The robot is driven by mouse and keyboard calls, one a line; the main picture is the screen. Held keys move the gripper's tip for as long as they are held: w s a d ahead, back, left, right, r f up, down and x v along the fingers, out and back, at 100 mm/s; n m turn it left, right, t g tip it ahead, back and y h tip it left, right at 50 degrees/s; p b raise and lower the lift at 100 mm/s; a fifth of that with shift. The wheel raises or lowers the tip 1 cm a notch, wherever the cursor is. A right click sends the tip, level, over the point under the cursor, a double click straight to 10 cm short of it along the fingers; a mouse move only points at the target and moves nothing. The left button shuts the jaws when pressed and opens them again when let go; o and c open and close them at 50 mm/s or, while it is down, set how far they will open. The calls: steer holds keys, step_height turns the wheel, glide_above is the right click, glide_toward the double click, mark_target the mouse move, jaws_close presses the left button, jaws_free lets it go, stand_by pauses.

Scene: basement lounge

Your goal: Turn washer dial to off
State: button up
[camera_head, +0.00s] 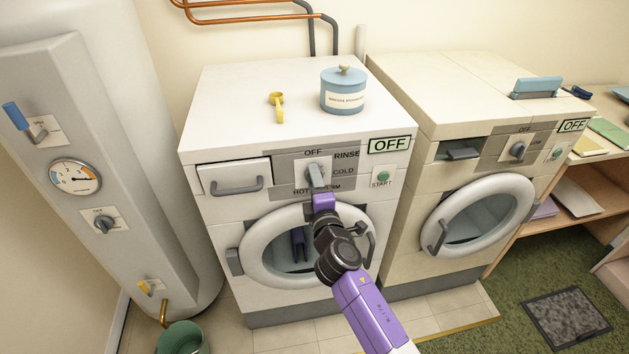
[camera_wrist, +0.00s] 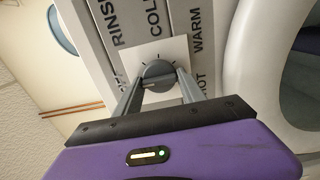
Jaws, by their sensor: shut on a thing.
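The white washer (camera_head: 228,225) stands in the middle of the head view. Its dial sits on a grey panel marked OFF at the top, with RINSE, COLD, WARM and HOT around it. A display (camera_head: 389,145) to the right reads OFF. My gripper (camera_head: 315,178) reaches the panel from below and is shut on the dial, mostly hiding it there. In the wrist view the round grey dial (camera_wrist: 158,73) shows between the two fingertips, one on each side.
A green START button (camera_head: 383,176) is right of the dial. A detergent drawer (camera_head: 235,178) is at left, and the round door (camera_head: 262,255) below. A second machine (camera_head: 405,245) adjoins right.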

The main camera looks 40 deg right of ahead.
steer(key=shift+a, duration=0.1)
stand_by(0.3)
steer(key=o, duration=1.3)
steer(key=shift+s, duration=0.1)
steer(key=b+v, duration=0.1)
steer(key=v, duration=0.6)
steer(key=shift+s+a+b, duration=0.2)
steer(key=shift+s+b, duration=0.05)
steer(key=shift+b, duration=0.05)
